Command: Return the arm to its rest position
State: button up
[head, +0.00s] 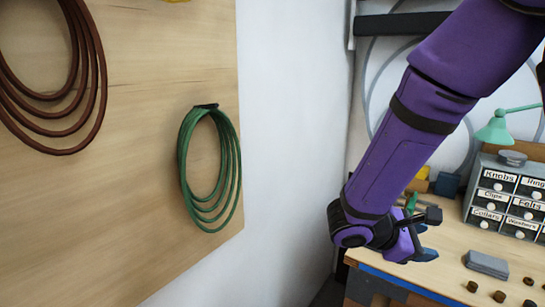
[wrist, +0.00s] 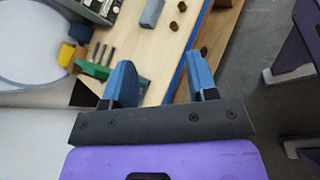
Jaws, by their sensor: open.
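My purple arm reaches down from the upper right in the head view. My gripper (head: 422,238) hangs at its end, in front of the left end of the workbench. In the wrist view my gripper (wrist: 163,82) shows two blue fingers spread apart with nothing between them but the bench's edge and floor beyond. The gripper is open and empty. In the head view the fingers are partly hidden by the wrist.
The wooden workbench (head: 440,267) bears a labelled drawer cabinet (head: 510,200), a green lamp (head: 495,128), a grey block (head: 487,264) and small brown pieces. A green cable coil (head: 184,160) and a brown coil (head: 98,95) hang on a wooden panel (head: 150,200) at left.

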jog(key=s+r+m+t+y, duration=0.3)
jog(key=s+r+m+y, duration=1)
jog(key=s+r+m, duration=0.1)
jog(key=shift+s+r+t, duration=0.4)
jog(key=shift+s+r, duration=0.4)
jog(key=shift+r, duration=0.05)
